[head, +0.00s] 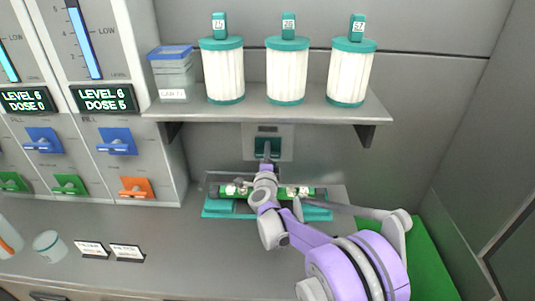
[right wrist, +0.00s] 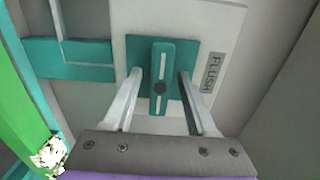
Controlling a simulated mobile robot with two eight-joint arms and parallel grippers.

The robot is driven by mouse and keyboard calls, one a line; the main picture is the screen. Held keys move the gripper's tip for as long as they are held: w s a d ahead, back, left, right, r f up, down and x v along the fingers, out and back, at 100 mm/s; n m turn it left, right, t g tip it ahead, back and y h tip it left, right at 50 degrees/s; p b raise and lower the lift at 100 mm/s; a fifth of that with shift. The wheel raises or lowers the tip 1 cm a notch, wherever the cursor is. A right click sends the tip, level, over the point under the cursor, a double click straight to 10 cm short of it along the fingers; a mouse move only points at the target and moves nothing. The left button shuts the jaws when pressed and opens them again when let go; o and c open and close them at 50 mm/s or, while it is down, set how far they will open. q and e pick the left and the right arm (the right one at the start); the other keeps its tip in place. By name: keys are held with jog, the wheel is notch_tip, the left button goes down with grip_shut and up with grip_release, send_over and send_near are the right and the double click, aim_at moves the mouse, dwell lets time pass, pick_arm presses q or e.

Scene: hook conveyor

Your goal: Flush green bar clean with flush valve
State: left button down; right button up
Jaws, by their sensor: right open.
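The flush valve (head: 259,143) is a teal handle on a pale wall plate below the shelf. In the right wrist view the valve handle (right wrist: 160,62) stands upright beside the label FLUSH. My right gripper (head: 266,160) is open in front of it. In the right wrist view my right gripper (right wrist: 160,76) has one finger on each side of the handle; I cannot tell whether they touch it. The green bar (head: 318,193) lies across a teal holder (head: 219,208), with whitish deposits on it. My right wrist hides its middle. My left gripper is not in view.
A shelf (head: 270,107) above the valve holds white filter cartridges (head: 286,76) and a blue-lidded box (head: 172,72). A panel with blue, green and orange levers (head: 136,188) stands left. Two small signs (head: 108,251) and a cup (head: 49,246) are on the counter.

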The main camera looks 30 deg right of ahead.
jog(key=shift+w+d, duration=0.1)
grip_shut()
dwell(0.3)
